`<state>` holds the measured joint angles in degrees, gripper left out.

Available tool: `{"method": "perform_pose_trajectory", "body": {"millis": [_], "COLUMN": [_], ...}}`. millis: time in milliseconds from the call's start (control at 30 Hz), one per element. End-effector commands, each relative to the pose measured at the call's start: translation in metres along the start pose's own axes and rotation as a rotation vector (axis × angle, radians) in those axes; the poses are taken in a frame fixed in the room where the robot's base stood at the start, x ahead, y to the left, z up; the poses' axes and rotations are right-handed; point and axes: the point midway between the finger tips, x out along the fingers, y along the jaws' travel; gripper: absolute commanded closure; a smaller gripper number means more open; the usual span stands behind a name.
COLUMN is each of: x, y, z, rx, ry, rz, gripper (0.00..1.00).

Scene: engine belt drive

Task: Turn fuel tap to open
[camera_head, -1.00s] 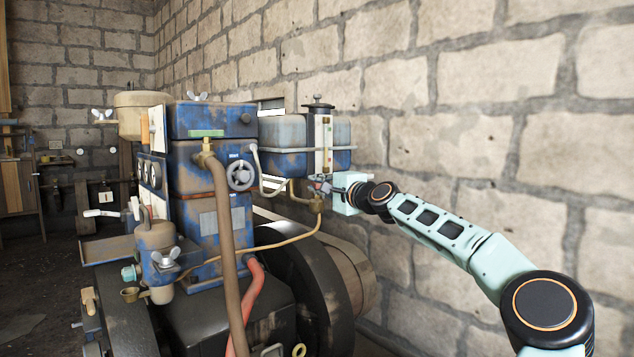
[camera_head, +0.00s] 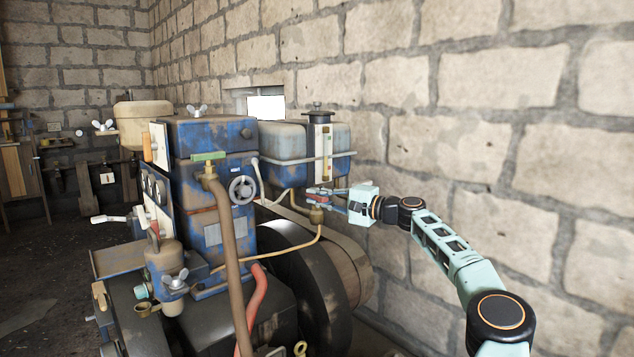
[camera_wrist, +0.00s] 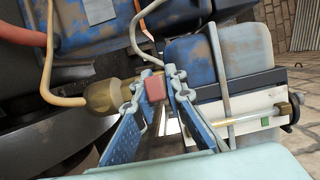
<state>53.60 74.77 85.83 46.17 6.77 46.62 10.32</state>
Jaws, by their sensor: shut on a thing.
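The fuel tap has a brass body (camera_head: 316,214) under the blue fuel tank (camera_head: 290,139), with a copper-coloured pipe running from it. Its small red handle (camera_wrist: 155,88) is between my fingertips in the wrist view, beside the brass body (camera_wrist: 102,95). My gripper (camera_head: 318,197) comes in from the right, just under the tank, and is shut on the red handle. In the wrist view my gripper (camera_wrist: 155,89) has one blue finger on each side of the handle. The handle's exact angle is hard to tell in the head view.
The blue engine (camera_head: 212,150) with its handwheel (camera_head: 242,189) stands left of the tap. A dark flywheel (camera_head: 310,280) lies below. A sight gauge (camera_head: 322,150) is on the tank's front. The stone wall (camera_head: 480,150) is close behind my arm.

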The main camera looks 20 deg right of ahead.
Motion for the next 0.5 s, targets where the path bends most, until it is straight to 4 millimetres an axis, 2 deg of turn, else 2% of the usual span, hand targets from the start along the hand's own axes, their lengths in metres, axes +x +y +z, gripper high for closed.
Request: {"method": "perform_pose_trajectory", "body": {"millis": [33,500], "x": [0.0017,0.0018], "y": [-0.0074,-0.0023], "z": [0.0007,0.0015], "rx": [0.003,0.001], "ry": [-0.018,-0.109], "rz": [0.0,-0.001], "gripper": [1.0,1.0]}}
